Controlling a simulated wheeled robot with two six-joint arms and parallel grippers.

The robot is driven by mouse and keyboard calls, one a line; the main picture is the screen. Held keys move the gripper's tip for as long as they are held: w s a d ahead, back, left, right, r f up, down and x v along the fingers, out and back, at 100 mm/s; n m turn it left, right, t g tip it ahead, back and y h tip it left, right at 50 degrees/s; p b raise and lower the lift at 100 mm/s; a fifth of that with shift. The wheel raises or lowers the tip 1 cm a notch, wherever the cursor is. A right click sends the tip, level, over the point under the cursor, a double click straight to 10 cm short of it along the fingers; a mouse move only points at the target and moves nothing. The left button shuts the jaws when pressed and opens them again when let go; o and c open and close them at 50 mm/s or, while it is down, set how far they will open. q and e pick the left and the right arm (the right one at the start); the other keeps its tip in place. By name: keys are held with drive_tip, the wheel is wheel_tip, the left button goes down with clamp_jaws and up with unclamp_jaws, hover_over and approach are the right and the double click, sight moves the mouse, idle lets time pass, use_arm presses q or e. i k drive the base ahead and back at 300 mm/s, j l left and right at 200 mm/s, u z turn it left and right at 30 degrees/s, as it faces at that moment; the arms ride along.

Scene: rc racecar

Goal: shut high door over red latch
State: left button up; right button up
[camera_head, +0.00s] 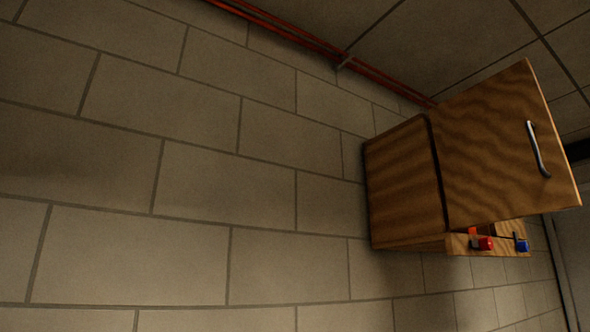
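A wooden wall cabinet (405,185) hangs high on the block wall at the right of the head view. Its wooden door (490,140) stands open, swung out from the cabinet body, with a curved metal handle (537,150) near its right edge. A red latch (484,244) sits on the cabinet's lower front edge, below the door. A blue latch (521,246) sits to its right. The door hides most of the cabinet's inside; a bit of red shows beneath its lower edge. Neither of my grippers is in view.
The tan block wall (190,190) fills the left and middle, with nothing in front of it. Red pipes (290,32) run along the top near the tiled ceiling (450,45). A grey panel (575,255) is at the far right edge.

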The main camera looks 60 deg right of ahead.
sight(502, 157)
drive_tip(key=z, duration=2.05)
